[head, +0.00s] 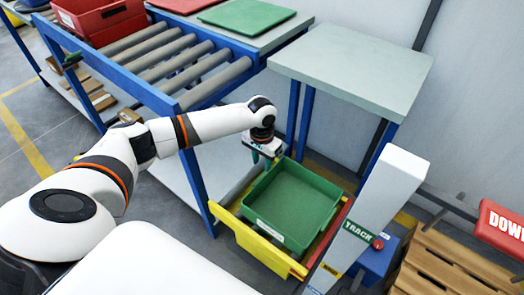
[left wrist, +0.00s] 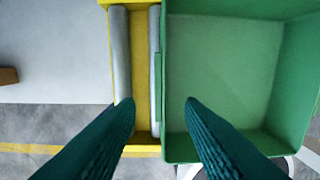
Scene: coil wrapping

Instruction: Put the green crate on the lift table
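The green crate (head: 288,208) is open-topped and empty, and sits over a yellow frame with grey rollers (head: 262,245). I cannot tell for sure whether this frame is the lift table. In the left wrist view the green crate (left wrist: 225,75) fills the right side, with the yellow frame (left wrist: 142,60) and its rollers to its left. My left gripper (head: 264,157) is at the crate's far left rim. In the left wrist view its dark green fingers (left wrist: 160,108) are apart, one on each side of the crate's wall. My right gripper is not in view.
A roller conveyor (head: 175,62) with blue rails carries red crates (head: 100,18) at the upper left. A grey-topped table (head: 350,65) stands behind the frame. A white post (head: 375,200) marked TRACK, a red DOWN sign (head: 503,228) and a wooden pallet (head: 450,265) are at the right.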

